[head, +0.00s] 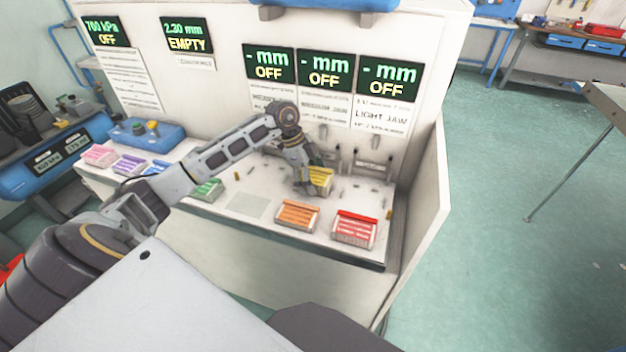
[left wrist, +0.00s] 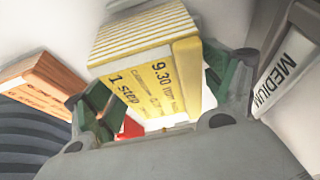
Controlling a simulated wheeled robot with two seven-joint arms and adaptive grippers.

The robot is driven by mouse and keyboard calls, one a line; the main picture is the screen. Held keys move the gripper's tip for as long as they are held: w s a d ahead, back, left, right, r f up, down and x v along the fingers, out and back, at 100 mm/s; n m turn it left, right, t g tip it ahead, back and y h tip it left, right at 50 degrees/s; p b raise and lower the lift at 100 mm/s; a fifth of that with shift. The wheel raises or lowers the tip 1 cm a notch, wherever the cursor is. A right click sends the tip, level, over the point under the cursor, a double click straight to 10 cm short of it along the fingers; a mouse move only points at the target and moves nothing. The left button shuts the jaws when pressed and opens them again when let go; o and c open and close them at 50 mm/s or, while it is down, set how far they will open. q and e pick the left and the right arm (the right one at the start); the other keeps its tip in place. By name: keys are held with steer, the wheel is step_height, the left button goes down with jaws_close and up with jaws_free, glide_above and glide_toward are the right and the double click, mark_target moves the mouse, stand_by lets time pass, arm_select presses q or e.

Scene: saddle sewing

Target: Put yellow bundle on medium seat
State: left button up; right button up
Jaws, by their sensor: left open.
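The yellow bundle (head: 322,181) is at the back right of the white bench, below the three "- mm OFF" displays. My left gripper (head: 307,178) is down at it and partly hides it in the head view. In the left wrist view the yellow bundle (left wrist: 150,65) shows its "9.30" and "1 step" print between the green-padded fingers of my left gripper (left wrist: 158,95), which are open around it. A "MEDIUM" label (left wrist: 275,82) stands close to the right of the bundle there. The medium seat itself cannot be made out, nor whether the bundle rests on it. My right gripper is not in view.
An orange bundle (head: 297,215) and a red bundle (head: 354,229) lie near the bench's front edge. A green bundle (head: 207,189) lies left of them, with pink (head: 99,155) and purple (head: 130,164) ones further left. A side wall (head: 432,195) bounds the bench at right.

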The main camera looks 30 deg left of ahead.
arm_select(q)
steer(key=v, duration=1.2)
